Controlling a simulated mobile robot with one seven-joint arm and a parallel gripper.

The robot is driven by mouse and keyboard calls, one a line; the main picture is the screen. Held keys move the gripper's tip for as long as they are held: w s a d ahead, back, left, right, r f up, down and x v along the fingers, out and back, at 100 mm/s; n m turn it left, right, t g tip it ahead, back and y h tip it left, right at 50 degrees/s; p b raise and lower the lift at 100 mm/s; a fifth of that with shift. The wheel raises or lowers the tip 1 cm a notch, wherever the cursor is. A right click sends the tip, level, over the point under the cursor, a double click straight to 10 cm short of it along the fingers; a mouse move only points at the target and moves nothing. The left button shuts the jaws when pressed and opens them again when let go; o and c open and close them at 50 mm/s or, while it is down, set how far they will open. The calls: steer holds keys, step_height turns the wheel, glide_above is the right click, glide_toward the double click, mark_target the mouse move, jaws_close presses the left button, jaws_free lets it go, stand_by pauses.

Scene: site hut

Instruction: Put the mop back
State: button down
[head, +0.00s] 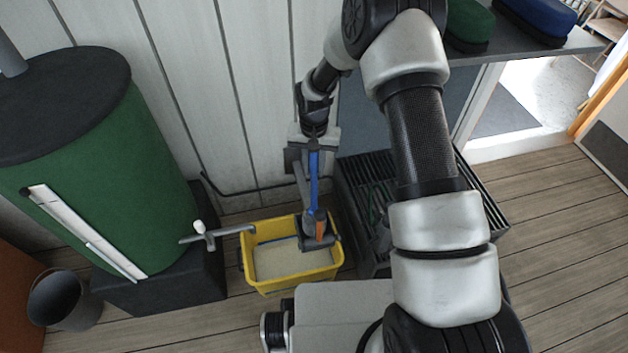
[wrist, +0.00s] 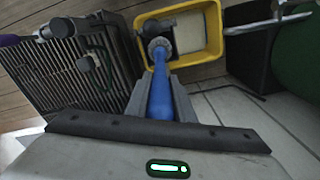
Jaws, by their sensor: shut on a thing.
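The mop has a blue handle (head: 314,172) with an orange part and a dark grey head (head: 318,243) at its lower end. My gripper (head: 306,178) is shut on the blue handle, which also shows between the fingers in the wrist view (wrist: 160,100). The handle stands near upright in the head view. The mop head is over the right side of the yellow bucket (head: 258,284); I cannot tell whether it touches it. The bucket holds something pale and also shows in the wrist view (wrist: 214,35).
A green tank (head: 150,190) with a grey tap (head: 215,234) stands left of the bucket, on a black stand (head: 170,298). A dark slatted rack (head: 355,215) stands right of the bucket. A grey bin (head: 65,300) is far left. Open wooden floor (head: 570,230) lies right.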

mark_target(314, 175)
steer(key=shift+f+b, duration=0.35)
steer(key=shift+f, duration=1.5)
steer(key=shift+f, duration=0.2)
steer(key=c, duration=1.5)
jaws_free()
steer(key=shift+r, duration=0.1)
steer(key=shift+c, duration=0.2)
steer(key=shift+r, duration=0.1)
